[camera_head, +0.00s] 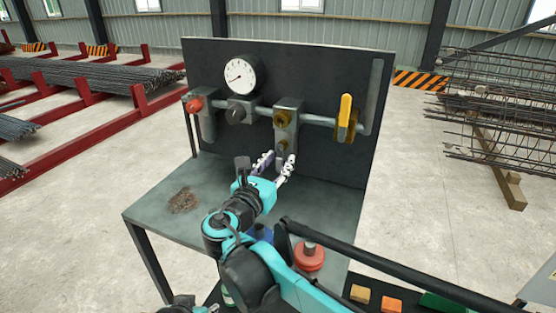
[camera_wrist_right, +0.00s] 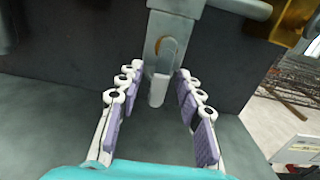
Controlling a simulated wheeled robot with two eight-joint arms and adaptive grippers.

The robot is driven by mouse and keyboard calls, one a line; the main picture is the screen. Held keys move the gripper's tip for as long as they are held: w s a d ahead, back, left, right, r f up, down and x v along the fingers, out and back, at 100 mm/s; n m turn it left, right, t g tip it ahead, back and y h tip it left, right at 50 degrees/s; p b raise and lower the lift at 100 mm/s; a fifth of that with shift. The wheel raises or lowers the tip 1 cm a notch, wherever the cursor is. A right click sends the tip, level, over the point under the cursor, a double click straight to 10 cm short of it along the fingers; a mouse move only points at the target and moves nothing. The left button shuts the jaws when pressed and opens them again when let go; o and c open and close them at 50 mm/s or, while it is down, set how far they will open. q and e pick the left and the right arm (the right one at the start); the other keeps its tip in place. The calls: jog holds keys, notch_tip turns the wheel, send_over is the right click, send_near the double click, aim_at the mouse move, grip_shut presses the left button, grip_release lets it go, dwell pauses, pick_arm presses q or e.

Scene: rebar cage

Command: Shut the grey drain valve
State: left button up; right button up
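The grey drain valve lever (camera_wrist_right: 158,90) hangs down below a brass-coloured stem on the underside of a grey pipe block (camera_head: 287,118). In the head view the lever is hard to make out behind my gripper. My right gripper (camera_head: 277,163) reaches in under the block from the front. In the wrist view its fingers (camera_wrist_right: 157,74) are spread apart on either side of the lever, with gaps visible on both sides. It is open and holds nothing. My left gripper is not clearly seen.
The dark panel also carries a pressure gauge (camera_head: 241,75), a red knob (camera_head: 193,105), a black knob (camera_head: 236,114) and an upright yellow lever (camera_head: 345,112). A red round object (camera_head: 309,258) stands on the grey table (camera_head: 150,210). Rebar racks stand to both sides.

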jog(key=shift+s+a+r, duration=0.1)
jog(key=shift+s+a, duration=0.05)
jog(key=shift+s, duration=0.2)
pick_arm(q)
jog(key=shift+s, duration=0.25)
pick_arm(e)
jog(key=shift+w, duration=0.1)
grip_shut()
